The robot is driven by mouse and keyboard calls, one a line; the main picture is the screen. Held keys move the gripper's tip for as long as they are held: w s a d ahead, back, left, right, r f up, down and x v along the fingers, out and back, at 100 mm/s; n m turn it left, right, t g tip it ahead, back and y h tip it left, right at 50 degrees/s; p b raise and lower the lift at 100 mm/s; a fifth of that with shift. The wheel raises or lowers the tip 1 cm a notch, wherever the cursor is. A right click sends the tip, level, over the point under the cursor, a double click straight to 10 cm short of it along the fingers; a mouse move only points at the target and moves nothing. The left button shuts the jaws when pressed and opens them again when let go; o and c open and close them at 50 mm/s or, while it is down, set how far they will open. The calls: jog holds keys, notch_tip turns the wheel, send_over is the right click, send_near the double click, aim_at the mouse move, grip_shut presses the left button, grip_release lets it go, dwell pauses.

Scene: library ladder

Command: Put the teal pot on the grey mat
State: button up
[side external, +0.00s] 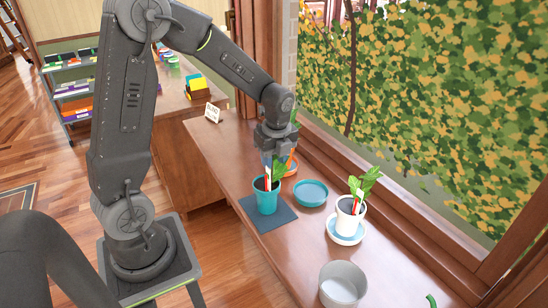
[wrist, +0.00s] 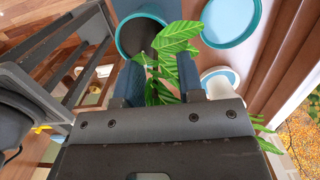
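The teal pot (side external: 267,200) stands upright on the dark grey mat (side external: 284,217), on the wooden surface by the window. It holds soil, a green plant and a red-and-white stick. My gripper (side external: 274,160) is just above the pot, among the leaves. In the wrist view my gripper (wrist: 160,82) has its two blue fingers apart, with leaves between them. The pot's rim (wrist: 119,36) shows beyond the fingertips, apparently not held. Leaves hide part of the pot's inside.
A teal saucer (side external: 311,193) lies right of the pot. A white potted plant (side external: 347,222) stands on a pale saucer (side external: 346,239). An empty light grey pot (side external: 342,284) is at the front. An orange item (side external: 291,166) is behind my gripper. The window frame borders the surface.

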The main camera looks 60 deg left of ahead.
jog(key=shift+o, duration=1.1)
jog(key=shift+r, duration=0.1)
notch_tip(320, 180, up, 11)
jog(key=d, duration=0.1)
jog(key=s+d+r+n+t, duration=0.1)
jog(key=s+d+n+t, duration=0.1)
jog(key=s+d+n, duration=0.4)
jog(key=s+d+r+n+t+h, duration=0.1)
jog(key=s+d+r+n+t, duration=0.1)
jog(key=s+d+n, duration=0.4)
jog(key=s+n+t, duration=0.1)
jog(key=s+n, duration=0.2)
jog(key=n, duration=0.3)
jog(key=shift+s+r+t, duration=0.2)
jog(key=shift+s+t, duration=0.05)
jog(key=shift+t, duration=0.05)
